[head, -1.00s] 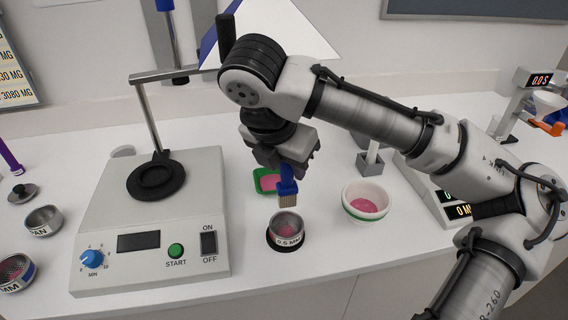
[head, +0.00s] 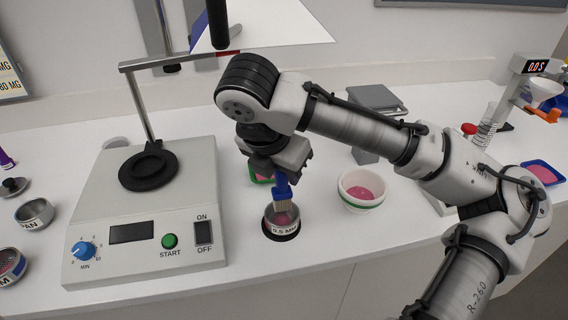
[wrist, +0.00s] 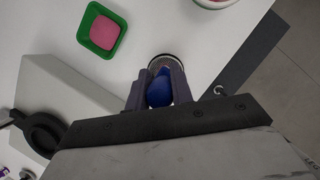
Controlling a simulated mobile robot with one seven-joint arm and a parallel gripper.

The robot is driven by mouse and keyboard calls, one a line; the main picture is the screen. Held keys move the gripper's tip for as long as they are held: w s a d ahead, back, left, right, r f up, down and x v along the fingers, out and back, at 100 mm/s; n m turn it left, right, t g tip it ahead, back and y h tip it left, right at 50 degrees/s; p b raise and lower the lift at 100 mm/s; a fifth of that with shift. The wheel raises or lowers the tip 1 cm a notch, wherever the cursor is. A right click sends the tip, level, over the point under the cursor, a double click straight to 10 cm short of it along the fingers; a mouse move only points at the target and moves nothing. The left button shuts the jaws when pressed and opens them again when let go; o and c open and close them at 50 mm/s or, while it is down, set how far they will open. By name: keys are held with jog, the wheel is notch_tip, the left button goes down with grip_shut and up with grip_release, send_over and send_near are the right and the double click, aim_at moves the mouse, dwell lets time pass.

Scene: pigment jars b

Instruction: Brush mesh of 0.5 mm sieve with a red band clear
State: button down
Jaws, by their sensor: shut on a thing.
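My gripper (head: 281,174) is shut on a blue-handled brush (head: 282,188) with pale bristles, held upright. The sieve (head: 282,228), a small metal cup labelled 0.5 MM, stands on a black ring in front of it, with pink showing inside. The bristle tips reach into the sieve's opening; whether they touch the mesh I cannot tell. No red band shows clearly on it. In the wrist view, the brush handle (wrist: 159,91) sits between the fingers, and part of the sieve's mesh (wrist: 164,62) shows beyond it; the rest is hidden.
A heater-like device (head: 150,240) with a ring arm stands left. A green tray (head: 259,180) with pink is behind my gripper; it also shows in the wrist view (wrist: 102,29). A white bowl (head: 361,205) is right.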

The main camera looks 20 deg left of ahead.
aim_at(284, 188)
jog(key=shift+f+b, duration=0.7)
jog(key=shift+f, duration=1.2)
jog(key=shift+f, duration=0.4)
